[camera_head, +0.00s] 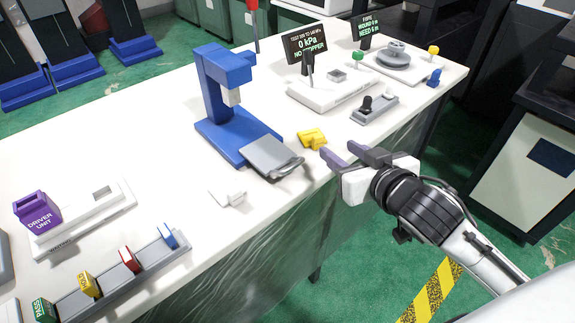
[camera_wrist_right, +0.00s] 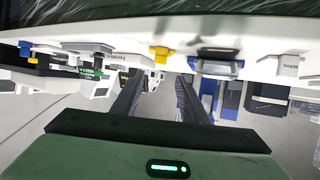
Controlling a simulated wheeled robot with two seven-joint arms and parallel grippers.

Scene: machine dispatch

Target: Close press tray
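The blue press (camera_head: 222,95) stands on the white table. Its grey tray (camera_head: 268,154) sticks out in front of the press column toward the table's front edge, with a dark handle (camera_head: 288,169) at its outer end. The tray also shows in the right wrist view (camera_wrist_right: 216,68), which looks upside down. My right gripper (camera_head: 337,152) is at the table's front edge, to the right of the tray handle and apart from it. Its two fingers are spread with nothing between them, also in the right wrist view (camera_wrist_right: 160,80). My left gripper is not in view.
A yellow part (camera_head: 312,138) lies between the tray and my right gripper. A small white piece (camera_head: 228,197) lies left of the tray. A gauge stand (camera_head: 330,92) and a grey switch block (camera_head: 374,108) stand to the right. A card rack (camera_head: 125,275) is at the front left.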

